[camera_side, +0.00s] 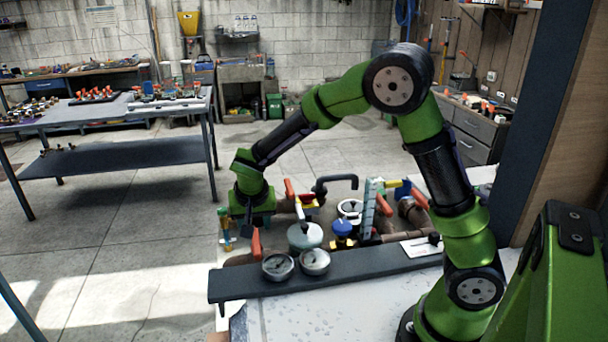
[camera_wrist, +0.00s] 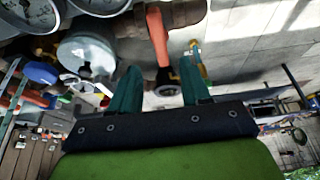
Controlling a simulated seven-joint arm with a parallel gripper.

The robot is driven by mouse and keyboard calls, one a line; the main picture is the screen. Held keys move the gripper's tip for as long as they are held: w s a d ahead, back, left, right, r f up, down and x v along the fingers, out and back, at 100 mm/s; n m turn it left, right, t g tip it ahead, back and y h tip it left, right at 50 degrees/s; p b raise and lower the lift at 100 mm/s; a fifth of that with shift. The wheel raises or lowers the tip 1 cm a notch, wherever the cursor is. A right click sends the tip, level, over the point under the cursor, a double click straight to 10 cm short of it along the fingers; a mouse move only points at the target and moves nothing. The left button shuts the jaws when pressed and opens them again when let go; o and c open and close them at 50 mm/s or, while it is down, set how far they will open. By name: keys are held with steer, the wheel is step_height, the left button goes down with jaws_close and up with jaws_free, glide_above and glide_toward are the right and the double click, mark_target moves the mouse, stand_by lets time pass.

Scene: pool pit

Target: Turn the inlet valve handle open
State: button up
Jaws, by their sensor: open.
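My gripper (camera_side: 250,224) points down at the left end of the pipework in the side view. In the wrist view, my gripper (camera_wrist: 162,84) is open, with one teal finger on each side of an orange valve handle (camera_wrist: 157,40). The handle's dark lower end and round fitting lie between the fingertips, with visible gaps on both sides. I cannot tell whether the fingers are level with it. An orange handle (camera_side: 256,243) shows just below my gripper in the side view. Other orange handles (camera_side: 290,192) stand nearby; no label shows which is the inlet.
A grey-green domed vessel (camera_side: 304,237) and two round gauges (camera_side: 278,266) stand close to the right and front. A blue-capped part (camera_side: 343,229), a black bent pipe (camera_side: 335,182) and brown pipes crowd further right. A dark rail (camera_side: 350,272) runs along the front. Open floor lies left.

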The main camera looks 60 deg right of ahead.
mark_target(256, 240)
steer(key=x, duration=0.8)
steer(key=shift+c, duration=0.2)
jaws_close()
